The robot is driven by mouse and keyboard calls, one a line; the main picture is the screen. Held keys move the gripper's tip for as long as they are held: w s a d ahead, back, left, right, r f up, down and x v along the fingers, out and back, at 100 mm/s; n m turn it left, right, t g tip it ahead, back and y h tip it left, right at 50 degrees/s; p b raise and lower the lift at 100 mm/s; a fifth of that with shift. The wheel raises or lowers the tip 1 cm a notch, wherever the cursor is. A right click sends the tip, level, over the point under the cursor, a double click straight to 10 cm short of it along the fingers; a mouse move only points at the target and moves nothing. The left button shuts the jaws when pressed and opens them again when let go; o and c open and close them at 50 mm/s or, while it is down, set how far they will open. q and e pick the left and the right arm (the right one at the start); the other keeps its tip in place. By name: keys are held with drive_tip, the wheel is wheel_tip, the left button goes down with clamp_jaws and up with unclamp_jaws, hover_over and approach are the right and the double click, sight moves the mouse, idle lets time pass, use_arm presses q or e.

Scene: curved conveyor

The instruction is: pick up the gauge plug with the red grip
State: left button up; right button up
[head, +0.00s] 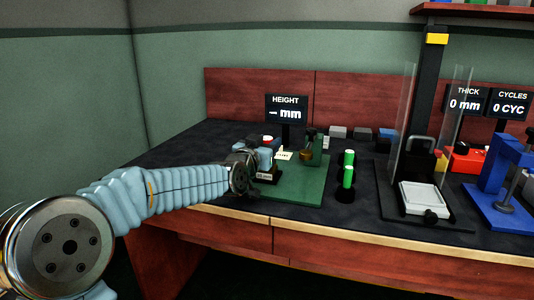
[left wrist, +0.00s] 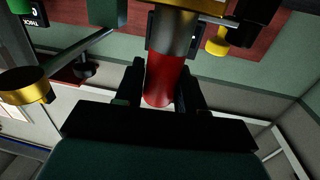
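In the left wrist view, which is upside down, the gauge plug's red grip (left wrist: 160,78) lies between the two fingers of my left gripper (left wrist: 163,88). Both fingers sit close against its sides with no clear gap. Whether the plug touches a support is hidden. My right gripper is out of view.
A height display (head: 287,107) stands behind. A black press with a clear guard (head: 424,195) and a blue fixture (head: 500,180) are on the right. Grey blocks (head: 338,132) lie at the back.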

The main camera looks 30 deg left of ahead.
use_arm(q)
drive_tip(key=c, duration=0.6)
drive_tip(key=shift+r, duration=0.15)
drive_tip(key=shift+c, duration=0.2)
